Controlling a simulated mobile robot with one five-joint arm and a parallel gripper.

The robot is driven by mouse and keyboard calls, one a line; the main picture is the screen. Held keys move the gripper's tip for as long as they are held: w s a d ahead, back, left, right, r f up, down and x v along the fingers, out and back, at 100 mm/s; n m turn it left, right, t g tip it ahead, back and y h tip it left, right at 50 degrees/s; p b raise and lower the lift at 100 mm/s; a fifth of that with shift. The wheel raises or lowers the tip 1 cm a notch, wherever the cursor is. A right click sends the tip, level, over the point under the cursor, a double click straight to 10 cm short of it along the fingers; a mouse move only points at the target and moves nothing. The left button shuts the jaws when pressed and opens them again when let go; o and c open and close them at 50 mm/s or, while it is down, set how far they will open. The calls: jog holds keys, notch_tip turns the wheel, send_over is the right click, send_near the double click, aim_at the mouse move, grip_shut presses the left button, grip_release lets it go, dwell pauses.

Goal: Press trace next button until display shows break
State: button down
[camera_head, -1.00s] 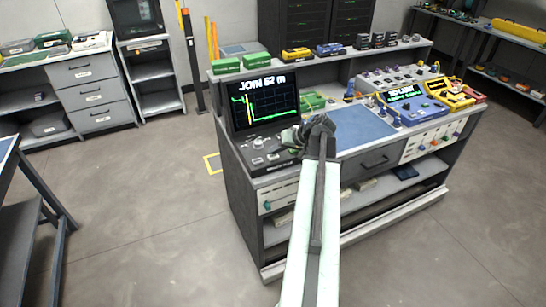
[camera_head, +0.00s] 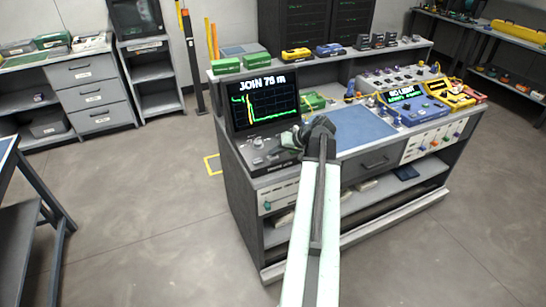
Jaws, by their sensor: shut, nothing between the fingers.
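The trace display (camera_head: 264,104) stands at the left end of the workbench and reads "JOIN 75 m" above a yellow and green trace. A dark control panel (camera_head: 262,152) with a knob and small buttons lies in front of the display. My gripper (camera_head: 292,138) is shut and empty at the panel's right side. It points left, over or against the panel. Its tips hide part of the panel, and I cannot tell which button is under them or whether they touch it.
A blue mat (camera_head: 366,130) lies right of my gripper on the bench. A blue device (camera_head: 418,106) with a lit screen and a yellow device (camera_head: 455,97) sit further right. Green boxes (camera_head: 227,66) stand on the shelf behind.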

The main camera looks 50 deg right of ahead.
aim_at(275, 157)
jog(key=shift+r+p, duration=0.85)
notch_tip(275, 157, up, 5)
jog(key=p, duration=0.5)
dwell(0.5)
